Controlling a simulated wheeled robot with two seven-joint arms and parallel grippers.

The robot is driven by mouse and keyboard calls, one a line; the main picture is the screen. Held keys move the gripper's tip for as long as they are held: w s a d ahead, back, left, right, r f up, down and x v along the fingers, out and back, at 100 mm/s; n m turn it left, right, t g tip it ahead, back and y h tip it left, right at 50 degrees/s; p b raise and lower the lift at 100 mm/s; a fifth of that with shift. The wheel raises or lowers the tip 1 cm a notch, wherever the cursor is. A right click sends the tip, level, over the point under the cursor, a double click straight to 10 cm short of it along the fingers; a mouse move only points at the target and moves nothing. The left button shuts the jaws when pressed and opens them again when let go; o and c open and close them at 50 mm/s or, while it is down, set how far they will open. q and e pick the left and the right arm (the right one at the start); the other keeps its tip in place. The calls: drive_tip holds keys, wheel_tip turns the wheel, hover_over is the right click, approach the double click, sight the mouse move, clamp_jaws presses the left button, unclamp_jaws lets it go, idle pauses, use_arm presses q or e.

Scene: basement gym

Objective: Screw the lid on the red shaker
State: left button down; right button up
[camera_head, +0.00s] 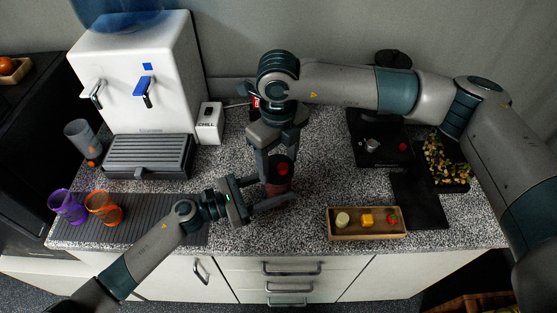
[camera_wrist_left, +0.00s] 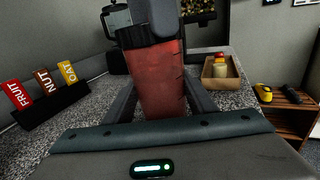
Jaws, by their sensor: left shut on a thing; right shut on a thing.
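The red shaker (camera_head: 276,189) stands upright on the speckled counter, partly hidden by both grippers. In the left wrist view the shaker (camera_wrist_left: 161,85) is a translucent red body between the fingers of my left gripper (camera_wrist_left: 160,103), which is shut on it from the side. My left gripper also shows in the head view (camera_head: 272,194). My right gripper (camera_head: 281,170) points down from above and is shut on the dark lid (camera_head: 282,163) with a red spot, at the shaker's top. The seam between lid and shaker is hidden, so I cannot tell how tightly they meet.
A wooden tray (camera_head: 366,236) with three small items is right of the shaker. A white water dispenser (camera_head: 140,85), an orange cup (camera_head: 104,209) and a purple cup (camera_head: 68,207) are left. A label stand (camera_wrist_left: 48,103) shows in the wrist view. The front counter between has free room.

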drive_tip(key=m, duration=0.7)
drive_tip(key=shift+a+m, duration=0.1)
drive_tip(key=shift+m, duration=0.2)
drive_tip(key=m, duration=0.6)
drive_tip(key=o, duration=1)
drive_tip(key=shift+r, duration=0.1)
drive_tip(key=shift+r, duration=2.15)
